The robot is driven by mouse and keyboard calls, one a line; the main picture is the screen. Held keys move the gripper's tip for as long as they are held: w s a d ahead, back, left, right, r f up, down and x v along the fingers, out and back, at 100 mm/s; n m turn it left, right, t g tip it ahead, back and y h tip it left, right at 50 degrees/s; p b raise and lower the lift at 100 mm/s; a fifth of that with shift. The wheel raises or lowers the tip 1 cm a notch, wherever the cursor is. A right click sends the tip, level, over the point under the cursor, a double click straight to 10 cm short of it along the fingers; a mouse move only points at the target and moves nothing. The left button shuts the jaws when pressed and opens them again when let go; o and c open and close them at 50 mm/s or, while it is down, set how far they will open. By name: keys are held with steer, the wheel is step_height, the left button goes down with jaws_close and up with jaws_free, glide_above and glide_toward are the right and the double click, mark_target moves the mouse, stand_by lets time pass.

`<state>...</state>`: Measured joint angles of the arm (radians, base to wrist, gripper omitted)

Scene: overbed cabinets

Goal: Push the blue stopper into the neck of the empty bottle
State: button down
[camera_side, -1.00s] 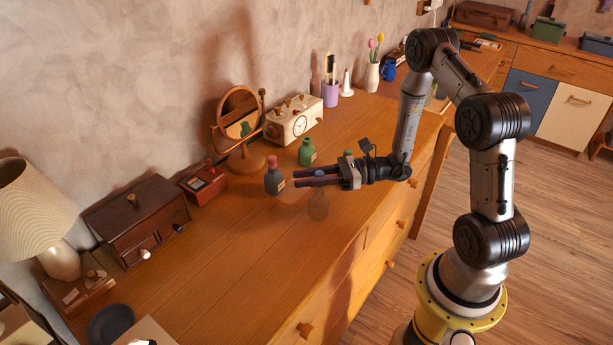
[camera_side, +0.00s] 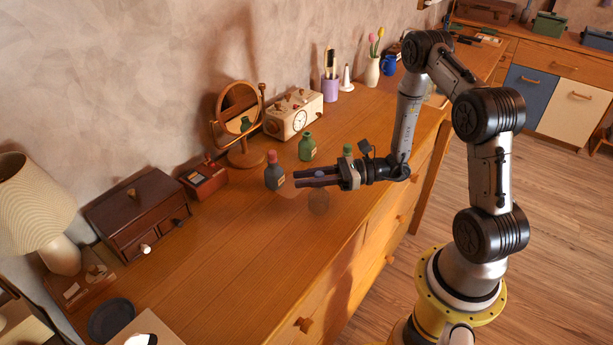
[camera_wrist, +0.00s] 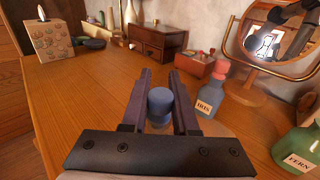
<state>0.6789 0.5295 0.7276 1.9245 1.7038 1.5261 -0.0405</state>
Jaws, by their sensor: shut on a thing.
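My gripper (camera_side: 298,178) is level above the wooden top, its fingers pointing left in the side view. It is shut on the blue stopper (camera_wrist: 160,98), which sits between the fingers in the wrist view (camera_wrist: 159,76). In the side view only a little of the stopper (camera_side: 320,174) shows between the fingers.
A dark bottle with a red stopper, labelled IRIS (camera_wrist: 209,95), stands close to the fingertips. A green bottle labelled FERN (camera_wrist: 300,150) stands behind. A green stopper (camera_side: 348,150) shows just behind my gripper. A mirror (camera_side: 238,110) stands further back. The front top is clear.

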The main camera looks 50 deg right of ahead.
steer(key=shift+f, duration=0.2)
steer(key=c, duration=0.6)
jaws_free()
steer(key=v, duration=1.2)
